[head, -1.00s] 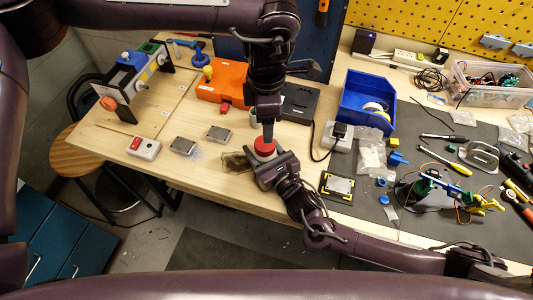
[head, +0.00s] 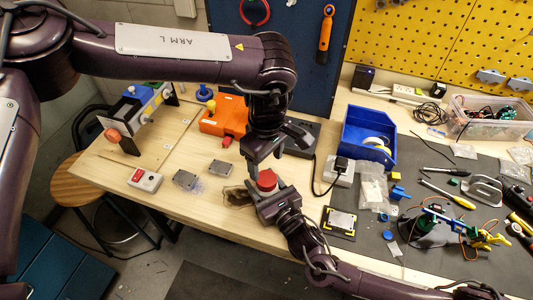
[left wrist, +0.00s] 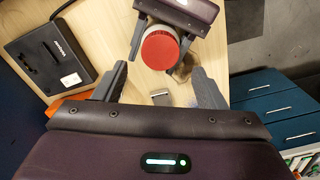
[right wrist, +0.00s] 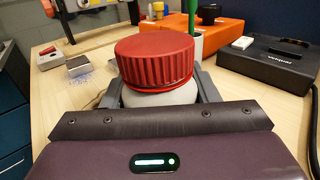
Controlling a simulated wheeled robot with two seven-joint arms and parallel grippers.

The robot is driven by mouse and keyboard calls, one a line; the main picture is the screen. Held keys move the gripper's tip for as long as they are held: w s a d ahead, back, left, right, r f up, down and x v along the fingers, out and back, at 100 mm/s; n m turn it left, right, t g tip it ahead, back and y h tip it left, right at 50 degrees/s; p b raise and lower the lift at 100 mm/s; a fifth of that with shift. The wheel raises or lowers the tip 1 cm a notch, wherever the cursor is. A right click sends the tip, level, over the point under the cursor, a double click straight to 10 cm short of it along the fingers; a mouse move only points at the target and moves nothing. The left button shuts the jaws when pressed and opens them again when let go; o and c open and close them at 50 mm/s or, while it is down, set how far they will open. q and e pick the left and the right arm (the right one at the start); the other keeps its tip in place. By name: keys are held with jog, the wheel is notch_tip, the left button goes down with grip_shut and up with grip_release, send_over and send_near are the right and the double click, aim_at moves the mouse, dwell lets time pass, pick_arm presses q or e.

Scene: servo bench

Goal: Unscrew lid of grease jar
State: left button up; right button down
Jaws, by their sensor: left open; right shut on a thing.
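The grease jar's red ribbed lid (head: 267,181) sits on the jar, upright; it also shows in the left wrist view (left wrist: 160,48) and the right wrist view (right wrist: 155,58). The pale jar body (right wrist: 160,97) shows below the lid. My right gripper (head: 268,194) is shut on the jar body, one finger on each side in the right wrist view. My left gripper (head: 276,158) is open just above the lid. In the left wrist view its fingers (left wrist: 160,78) are spread wide, with nothing between them and the lid ahead of them.
An orange case (head: 222,118) and a black box (head: 300,137) stand behind the jar. A blue bin (head: 350,140) stands to the right. A white box with a red button (head: 145,180) and small grey blocks lie left. The bench's front edge is close.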

aim_at(266, 178)
pick_arm(q)
notch_tip(266, 178, down, 6)
dwell(0.4)
